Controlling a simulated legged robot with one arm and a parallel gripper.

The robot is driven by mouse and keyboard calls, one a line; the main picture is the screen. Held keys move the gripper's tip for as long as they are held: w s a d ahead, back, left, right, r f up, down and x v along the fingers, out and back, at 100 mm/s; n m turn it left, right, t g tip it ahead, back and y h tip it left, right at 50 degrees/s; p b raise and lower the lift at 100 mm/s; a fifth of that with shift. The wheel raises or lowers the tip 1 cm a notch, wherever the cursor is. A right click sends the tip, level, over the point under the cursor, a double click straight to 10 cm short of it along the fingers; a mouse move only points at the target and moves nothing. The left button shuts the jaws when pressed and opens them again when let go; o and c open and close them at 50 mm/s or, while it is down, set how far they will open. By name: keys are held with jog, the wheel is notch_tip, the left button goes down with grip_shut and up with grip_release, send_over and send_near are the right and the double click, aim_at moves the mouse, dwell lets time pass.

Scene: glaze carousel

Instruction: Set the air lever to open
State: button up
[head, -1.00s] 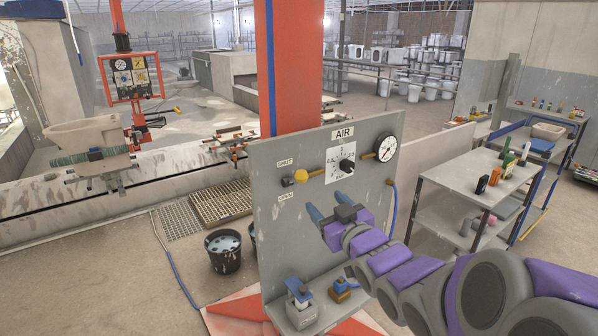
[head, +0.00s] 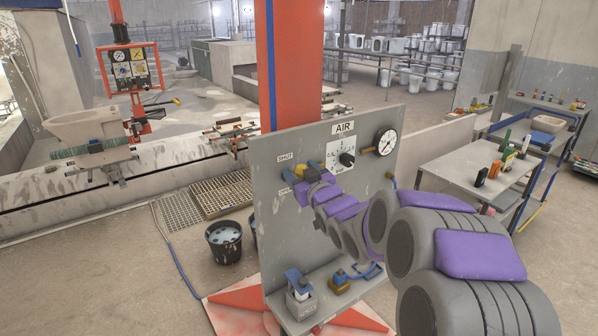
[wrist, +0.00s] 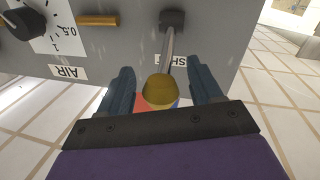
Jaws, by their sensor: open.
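The air lever's yellow knob (wrist: 160,92) sits between the two blue fingers of my open gripper (wrist: 163,80) in the wrist view, with gaps on both sides. Its metal stem (wrist: 171,42) runs from the knob to the grey panel. In the head view my gripper (head: 300,172) is at the panel's left side, and the yellow knob (head: 301,169) shows between its fingers, partly hidden.
The grey panel (head: 270,225) also carries a dial knob (head: 346,159), a round gauge (head: 385,141) and an AIR label (head: 343,127). A shelf with small fittings (head: 341,281) juts from its base. A red post (head: 289,70) stands behind. A bucket (head: 224,241) is on the floor left.

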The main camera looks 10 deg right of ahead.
jog(key=shift+w+a+r, duration=0.15)
jog(key=shift+w, duration=0.6)
grip_shut()
